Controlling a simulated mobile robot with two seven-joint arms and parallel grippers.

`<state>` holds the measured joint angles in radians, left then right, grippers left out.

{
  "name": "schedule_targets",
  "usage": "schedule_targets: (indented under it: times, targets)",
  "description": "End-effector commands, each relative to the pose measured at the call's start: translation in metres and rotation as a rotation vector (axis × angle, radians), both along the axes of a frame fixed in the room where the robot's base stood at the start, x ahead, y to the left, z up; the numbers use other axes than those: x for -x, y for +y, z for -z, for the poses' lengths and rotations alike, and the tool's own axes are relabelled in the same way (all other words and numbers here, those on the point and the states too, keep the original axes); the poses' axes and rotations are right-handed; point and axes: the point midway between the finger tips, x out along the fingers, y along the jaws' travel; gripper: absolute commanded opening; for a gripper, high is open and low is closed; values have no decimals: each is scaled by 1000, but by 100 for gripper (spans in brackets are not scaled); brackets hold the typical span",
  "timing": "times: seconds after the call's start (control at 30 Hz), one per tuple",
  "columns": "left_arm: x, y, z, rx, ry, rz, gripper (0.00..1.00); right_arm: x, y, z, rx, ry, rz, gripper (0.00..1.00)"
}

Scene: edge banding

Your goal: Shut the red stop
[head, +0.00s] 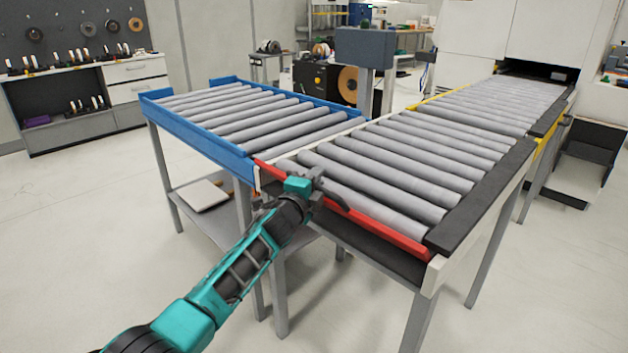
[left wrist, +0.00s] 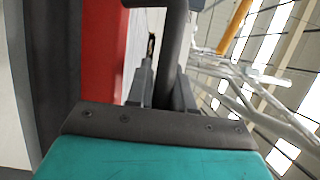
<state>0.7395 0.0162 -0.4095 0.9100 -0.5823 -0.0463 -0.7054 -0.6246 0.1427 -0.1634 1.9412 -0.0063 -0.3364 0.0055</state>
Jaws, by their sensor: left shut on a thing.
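The red stop (head: 388,231) is a long red bar across the near end of the roller conveyor (head: 390,170). It runs from the corner by the blue table to the black side rail, and its upper edge shows close to the rollers. My left gripper (head: 317,184) is at the bar, left of its middle, and covers part of it. In the left wrist view the red stop (left wrist: 103,50) stands left of the fingers. There my left gripper (left wrist: 163,88) is shut on a dark rounded handle (left wrist: 172,40) beside the red face. My right gripper is not in view.
A blue-framed roller table (head: 205,135) adjoins on the left, with a lower shelf holding a pale board (head: 203,193). A black rail (head: 480,200) borders the conveyor's right side. A grey machine head (head: 365,47) stands behind. The floor in front is clear.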

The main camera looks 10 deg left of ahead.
Motion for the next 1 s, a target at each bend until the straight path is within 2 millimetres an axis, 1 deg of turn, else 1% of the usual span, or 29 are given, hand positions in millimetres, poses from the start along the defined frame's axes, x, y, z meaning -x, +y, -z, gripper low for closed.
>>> schedule_targets:
  times: [0.03, 0.83, 0.87, 1.0]
  targets:
    - [2, -1, 10, -8, 17, -1, 0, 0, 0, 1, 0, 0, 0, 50]
    - [2, -2, 11, -8, 17, 1, 0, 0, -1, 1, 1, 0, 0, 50]
    - [2, -2, 11, -8, 17, 1, 24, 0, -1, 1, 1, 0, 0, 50]
    - [2, -2, 8, -6, 13, 1, 38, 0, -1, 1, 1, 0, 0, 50]
